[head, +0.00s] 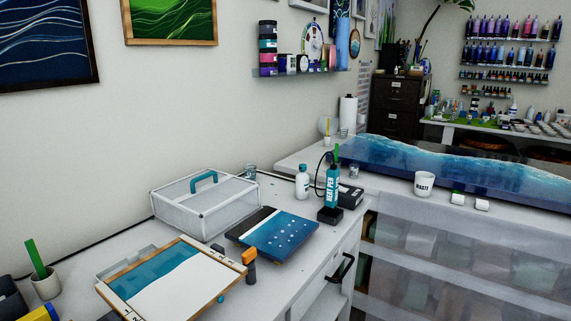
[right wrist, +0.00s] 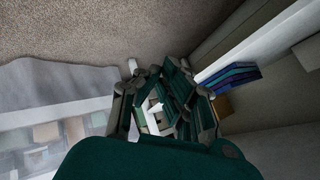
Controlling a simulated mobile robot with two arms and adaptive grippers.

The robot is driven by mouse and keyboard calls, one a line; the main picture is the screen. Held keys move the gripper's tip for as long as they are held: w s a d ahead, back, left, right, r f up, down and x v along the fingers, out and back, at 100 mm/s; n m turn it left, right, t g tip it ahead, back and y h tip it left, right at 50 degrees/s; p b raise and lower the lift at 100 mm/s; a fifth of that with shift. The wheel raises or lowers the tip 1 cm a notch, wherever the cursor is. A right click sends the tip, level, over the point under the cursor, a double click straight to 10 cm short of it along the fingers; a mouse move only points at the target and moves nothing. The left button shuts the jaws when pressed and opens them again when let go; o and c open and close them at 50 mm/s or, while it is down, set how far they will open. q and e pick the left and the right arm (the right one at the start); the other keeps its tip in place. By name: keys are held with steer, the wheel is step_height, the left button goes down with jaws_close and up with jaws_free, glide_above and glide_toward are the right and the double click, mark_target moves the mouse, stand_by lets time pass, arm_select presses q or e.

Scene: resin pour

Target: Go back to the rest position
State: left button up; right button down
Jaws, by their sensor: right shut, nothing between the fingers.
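My right gripper (right wrist: 163,74) shows in the right wrist view with its fingers closed and nothing held between them. It hangs in the air over the floor (right wrist: 100,30), apart from the furniture. Neither gripper shows in the head view. My left gripper is in neither view.
A waste cup (head: 424,185) stands near a long blue resin slab (head: 450,176).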

steer(key=s+d+f+n+g, duration=0.2)
steer(key=s+f, duration=0.2)
steer(key=s, duration=0.6)
steer(key=s+d+f+n+g+h+p, duration=0.1)
steer(key=s+d+f+n+g, duration=0.2)
steer(key=s, duration=0.7)
steer(key=s+d+f+n+g+h, duration=0.1)
steer(key=s+d+f+n+g, duration=0.1)
steer(key=s+f, duration=0.4)
steer(key=s+d+n, duration=0.1)
steer(key=s, duration=0.3)
steer(key=shift+s+d+g+p, duration=0.25)
steer(key=shift+s+g+p, duration=0.05)
steer(key=shift+s+p, duration=0.1)
steer(key=shift+f, duration=0.1)
